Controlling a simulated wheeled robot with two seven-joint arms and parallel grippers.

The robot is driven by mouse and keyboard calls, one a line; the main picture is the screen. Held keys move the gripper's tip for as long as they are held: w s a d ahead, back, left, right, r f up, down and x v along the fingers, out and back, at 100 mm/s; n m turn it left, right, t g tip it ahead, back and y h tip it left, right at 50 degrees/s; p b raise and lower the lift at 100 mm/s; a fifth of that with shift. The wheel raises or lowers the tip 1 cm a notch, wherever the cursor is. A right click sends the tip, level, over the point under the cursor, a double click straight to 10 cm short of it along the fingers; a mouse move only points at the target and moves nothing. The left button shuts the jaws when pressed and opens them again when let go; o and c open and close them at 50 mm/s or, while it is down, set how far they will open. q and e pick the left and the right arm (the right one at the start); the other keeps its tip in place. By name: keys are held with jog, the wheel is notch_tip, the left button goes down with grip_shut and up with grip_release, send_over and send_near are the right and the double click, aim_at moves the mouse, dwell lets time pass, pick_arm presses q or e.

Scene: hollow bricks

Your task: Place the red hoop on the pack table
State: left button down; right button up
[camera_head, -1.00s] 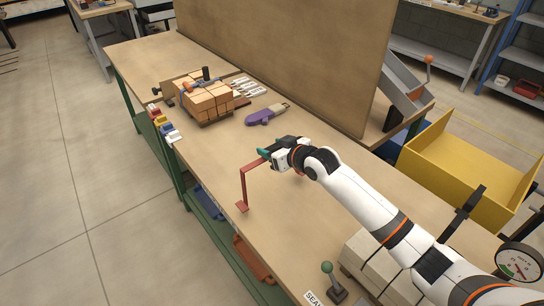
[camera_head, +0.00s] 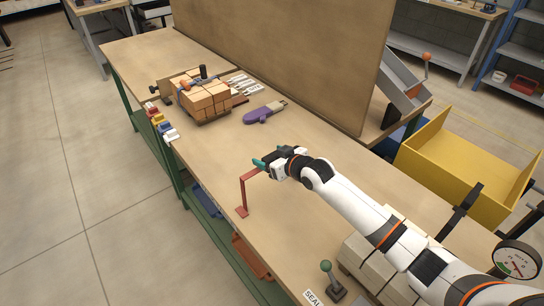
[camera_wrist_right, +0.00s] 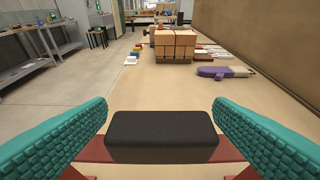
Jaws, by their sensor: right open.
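The red hoop (camera_head: 243,193) appears to stand upright on the wooden table (camera_head: 217,153), its near foot close to the front edge. Its far leg is hidden by my right gripper (camera_head: 268,163). In the right wrist view, a black grip (camera_wrist_right: 160,137) on the hoop's top bar lies between my right gripper's teal fingers (camera_wrist_right: 160,125), which are open around it. Red bar shows on both sides behind the fingers. Whether a finger still touches the grip, I cannot tell. My left gripper is out of view.
A strapped stack of bricks (camera_head: 208,103) and a purple-handled tool (camera_head: 263,113) lie farther along the table. A tall brown board (camera_head: 290,60) runs along its back. A green-knobbed lever (camera_head: 326,267) and pale blocks (camera_head: 362,262) stand at the near end.

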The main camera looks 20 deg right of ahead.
jog(key=shift+s+d+r+p, duration=0.1)
jog(key=shift+s+r+p, duration=0.2)
jog(key=shift+p, duration=0.2)
jog(key=p+v, duration=1)
jog(key=v, duration=0.1)
jog(key=shift+s+f, duration=0.1)
